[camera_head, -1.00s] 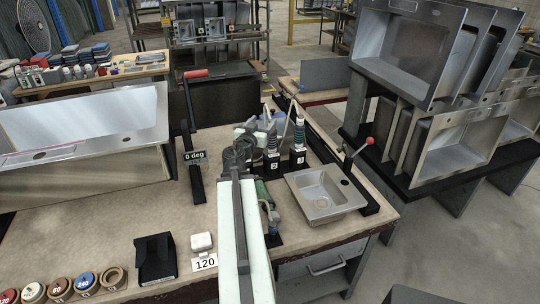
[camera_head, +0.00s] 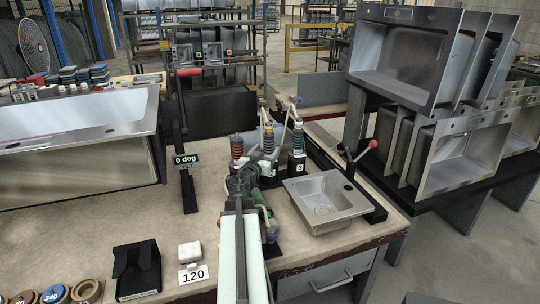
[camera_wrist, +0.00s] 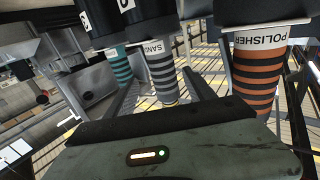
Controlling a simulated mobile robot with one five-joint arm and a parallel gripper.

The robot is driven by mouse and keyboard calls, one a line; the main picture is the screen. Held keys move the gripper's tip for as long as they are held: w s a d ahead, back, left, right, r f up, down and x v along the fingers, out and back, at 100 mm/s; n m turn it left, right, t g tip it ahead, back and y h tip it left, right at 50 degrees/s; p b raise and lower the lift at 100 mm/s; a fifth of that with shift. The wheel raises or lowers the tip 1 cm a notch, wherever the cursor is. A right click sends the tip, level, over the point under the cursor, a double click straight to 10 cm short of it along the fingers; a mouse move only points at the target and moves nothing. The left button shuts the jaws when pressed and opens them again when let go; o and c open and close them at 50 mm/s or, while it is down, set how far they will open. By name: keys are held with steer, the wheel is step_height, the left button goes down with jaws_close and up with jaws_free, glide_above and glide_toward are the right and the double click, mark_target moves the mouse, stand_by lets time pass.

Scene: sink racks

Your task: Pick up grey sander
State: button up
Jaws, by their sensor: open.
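The grey sander (camera_wrist: 160,70) has black stripes and a white band with partly readable lettering starting "SAND". It stands in the middle of three similar tools and also shows in the head view (camera_head: 268,140). My gripper (camera_head: 243,172) is low in front of the tools in the head view, partly covered by my arm. In the wrist view, which is turned upside down, my open gripper (camera_wrist: 160,76) has one dark finger on each side of the sander. I cannot tell whether the sander is within reach of the fingertips. Nothing is held.
The orange polisher (camera_wrist: 258,75) and a teal-striped tool (camera_wrist: 120,66) flank the sander closely. A small steel sink (camera_head: 328,203) lies right on the workbench (camera_head: 225,250). A black lever post (camera_head: 187,180) stands left. Large sinks (camera_head: 465,155) are stacked at right.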

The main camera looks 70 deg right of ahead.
mark_target(269, 122)
steer(key=d, duration=0.5)
steer(key=shift+w+d, duration=0.1)
steer(key=shift+w, duration=0.2)
jaws_close()
step_height(269, 122, up, 10)
steer(key=p, duration=1)
steer(key=shift+r, duration=0.15)
